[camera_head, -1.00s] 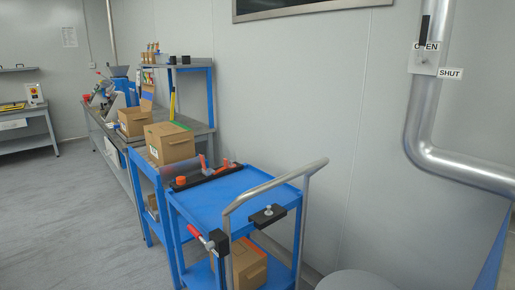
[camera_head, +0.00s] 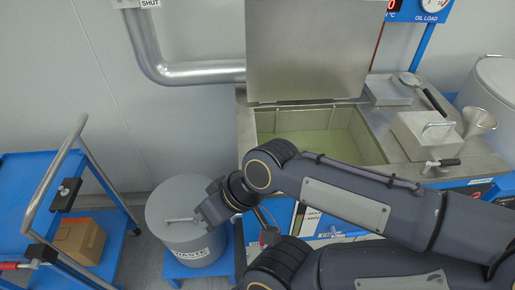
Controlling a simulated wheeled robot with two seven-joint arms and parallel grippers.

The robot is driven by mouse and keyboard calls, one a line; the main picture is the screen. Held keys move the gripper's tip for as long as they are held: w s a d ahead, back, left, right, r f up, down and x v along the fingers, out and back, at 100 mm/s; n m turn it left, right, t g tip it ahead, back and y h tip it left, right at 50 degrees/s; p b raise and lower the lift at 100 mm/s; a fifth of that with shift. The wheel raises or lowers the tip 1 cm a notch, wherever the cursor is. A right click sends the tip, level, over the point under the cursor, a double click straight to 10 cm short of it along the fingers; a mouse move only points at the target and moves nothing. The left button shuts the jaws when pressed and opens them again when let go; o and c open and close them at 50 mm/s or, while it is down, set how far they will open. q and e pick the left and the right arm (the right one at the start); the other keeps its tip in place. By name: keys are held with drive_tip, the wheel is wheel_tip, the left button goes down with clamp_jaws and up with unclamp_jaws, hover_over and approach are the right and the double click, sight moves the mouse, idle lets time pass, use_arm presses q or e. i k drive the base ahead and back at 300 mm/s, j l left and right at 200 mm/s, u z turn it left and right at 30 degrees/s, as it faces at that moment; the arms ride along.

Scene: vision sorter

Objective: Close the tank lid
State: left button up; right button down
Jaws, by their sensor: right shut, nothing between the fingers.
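The tank lid (camera_head: 305,50) is a flat grey metal panel standing upright, hinged at the back edge of the tank (camera_head: 247,128). The tank is open, and pale greenish liquid (camera_head: 325,140) shows inside. My right arm reaches in from the right across the front of the tank and hides part of its front rim. My right gripper (camera_head: 204,217) is shut and empty, left of the tank, over or close to the right side of the waste bin's lid. I cannot tell if it touches the bin. My left gripper is not in view.
The round grey waste bin (camera_head: 170,210) stands on a blue stand left of the tank. A blue cart (camera_head: 25,195) with a bent metal handle is at far left.

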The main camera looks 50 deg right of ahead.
sight(295, 49)
drive_tip(key=i+j+z, duration=0.15)
drive_tip(key=i, duration=0.25)
drive_tip(key=i+j+z, duration=0.15)
drive_tip(key=i, duration=0.25)
drive_tip(key=z, duration=2.85)
